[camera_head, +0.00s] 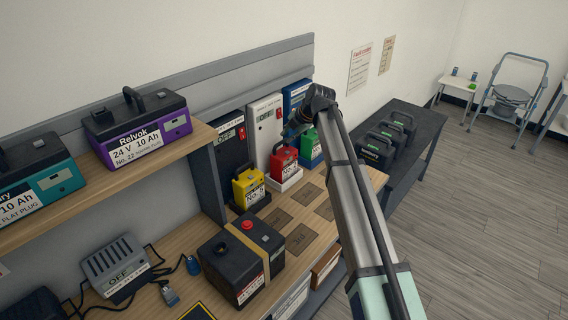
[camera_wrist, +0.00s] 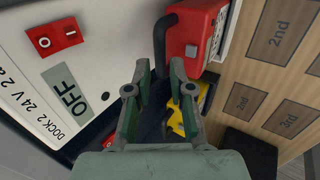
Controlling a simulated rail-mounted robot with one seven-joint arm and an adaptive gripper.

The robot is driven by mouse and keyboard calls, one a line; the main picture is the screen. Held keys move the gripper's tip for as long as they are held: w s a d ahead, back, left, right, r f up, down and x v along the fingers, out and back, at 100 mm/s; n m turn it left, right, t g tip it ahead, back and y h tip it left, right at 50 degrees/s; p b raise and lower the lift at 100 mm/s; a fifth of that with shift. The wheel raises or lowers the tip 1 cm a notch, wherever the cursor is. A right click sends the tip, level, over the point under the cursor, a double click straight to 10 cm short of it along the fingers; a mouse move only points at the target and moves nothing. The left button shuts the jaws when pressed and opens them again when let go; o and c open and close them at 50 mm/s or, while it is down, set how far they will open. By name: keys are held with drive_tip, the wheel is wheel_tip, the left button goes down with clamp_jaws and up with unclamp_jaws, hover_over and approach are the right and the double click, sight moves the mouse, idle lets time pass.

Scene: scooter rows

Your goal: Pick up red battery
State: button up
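The red battery (camera_head: 284,162) sits upright on a white dock base between the yellow battery (camera_head: 248,188) and the green battery (camera_head: 311,145). In the wrist view the red battery (camera_wrist: 195,32) is at the top, with its dark handle (camera_wrist: 160,45) reaching down toward my fingertips. My gripper (camera_wrist: 160,78) is open, its two fingers apart. The handle's end lies near the gap between the fingertips; I cannot tell whether it is inside or touching.
The white dock panel (camera_head: 264,132) with an OFF display stands close behind the red battery. The yellow battery (camera_wrist: 176,124) shows beyond my fingers. Marked squares (camera_head: 300,238) lie on the bench in front. A black battery with a strap (camera_head: 222,268) stands nearer.

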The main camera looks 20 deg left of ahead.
sight(282, 141)
drive_tip(key=shift+p+x, duration=1.2)
drive_tip(key=shift+x, duration=1.85)
drive_tip(key=shift+s, duration=0.15)
clamp_jaws()
drive_tip(key=shift+r, duration=0.1)
